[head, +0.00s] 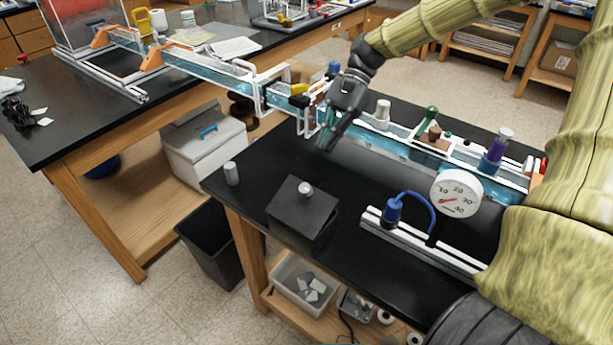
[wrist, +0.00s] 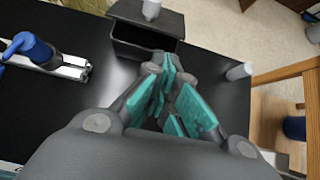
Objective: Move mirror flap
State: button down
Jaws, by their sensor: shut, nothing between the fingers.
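My gripper (head: 328,138) has teal finger pads and points down over the black bench, just in front of the long blue-sided channel (head: 395,149). It also shows in the wrist view (wrist: 178,100), with its fingers together and nothing held. I cannot make out for certain which part is the mirror flap. White brackets (head: 262,96) and a small reddish-brown panel (head: 317,98) stand on the channel to the left of my gripper. My fingers partly hide the channel there.
A black box with a knobbed lid (head: 303,206) stands near the bench's front edge; it also shows in the wrist view (wrist: 146,40). A grey cylinder (head: 231,173) stands left. A rail (head: 420,243) with a blue device and a round gauge (head: 456,193) lie right. The bench between is clear.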

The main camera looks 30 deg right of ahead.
aim_at(299, 203)
jog(key=p+x, duration=0.1)
jog(key=x, duration=0.8)
jog(key=shift+s+a+f+p, duration=0.25)
jog(key=shift+s+p, duration=0.05)
jog(key=shift+p, duration=0.05)
jog(key=shift+r, duration=0.2)
